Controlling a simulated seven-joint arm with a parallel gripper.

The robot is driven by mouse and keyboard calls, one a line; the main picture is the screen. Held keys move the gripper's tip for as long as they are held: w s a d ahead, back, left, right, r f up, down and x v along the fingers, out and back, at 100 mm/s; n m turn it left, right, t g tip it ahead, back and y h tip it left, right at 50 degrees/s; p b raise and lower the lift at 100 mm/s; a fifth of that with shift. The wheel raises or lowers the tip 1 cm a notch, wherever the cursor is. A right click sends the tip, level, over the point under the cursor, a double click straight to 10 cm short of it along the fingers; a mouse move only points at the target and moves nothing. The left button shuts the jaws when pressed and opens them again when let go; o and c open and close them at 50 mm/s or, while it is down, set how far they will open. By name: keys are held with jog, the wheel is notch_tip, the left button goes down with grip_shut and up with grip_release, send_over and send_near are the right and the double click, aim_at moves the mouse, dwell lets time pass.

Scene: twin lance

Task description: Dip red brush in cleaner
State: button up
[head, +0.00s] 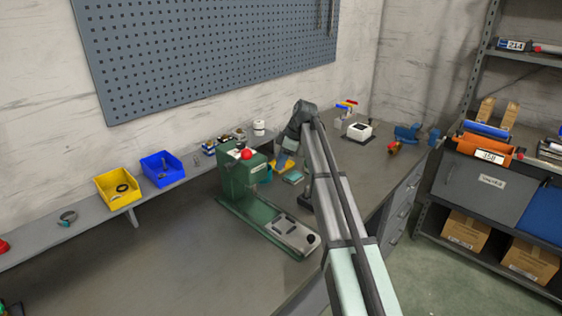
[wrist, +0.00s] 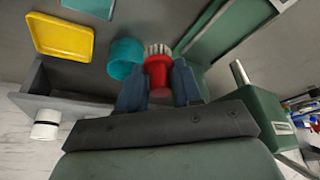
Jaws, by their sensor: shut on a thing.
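My gripper (wrist: 158,85) is shut on the red brush (wrist: 157,72), whose pale bristles point away from the jaws. A teal cup (wrist: 126,57) stands just left of the brush in the wrist view. I cannot tell whether the brush touches its rim, and its contents do not show. No label marks the cleaner. In the head view my gripper (head: 281,160) is low behind the green machine (head: 238,178); the brush is hidden there and only part of the cup (head: 266,175) shows.
A yellow tray (wrist: 60,38) and a teal tray (wrist: 90,7) lie beyond the cup. A white round container (wrist: 46,124) is on the shelf at left in the wrist view. The green machine stands close to my gripper. Yellow (head: 118,189) and blue (head: 162,169) bins sit on the shelf.

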jog(key=w+d+f, duration=0.1)
jog(key=w+d, duration=0.4)
jog(key=w, duration=0.3)
jog(key=shift+s+d+f, duration=0.1)
jog(key=shift+s+f, duration=0.05)
jog(key=shift+f, duration=1.35)
jog(key=shift+s+d+f, duration=0.1)
jog(key=shift+s+f, duration=0.05)
jog(key=shift+f, duration=1.3)
jog(key=shift+f, duration=0.6)
jog(key=shift+r, duration=0.2)
notch_tip(320, 180, up, 7)
jog(key=shift+f, duration=0.15)
dwell(0.8)
dwell(0.3)
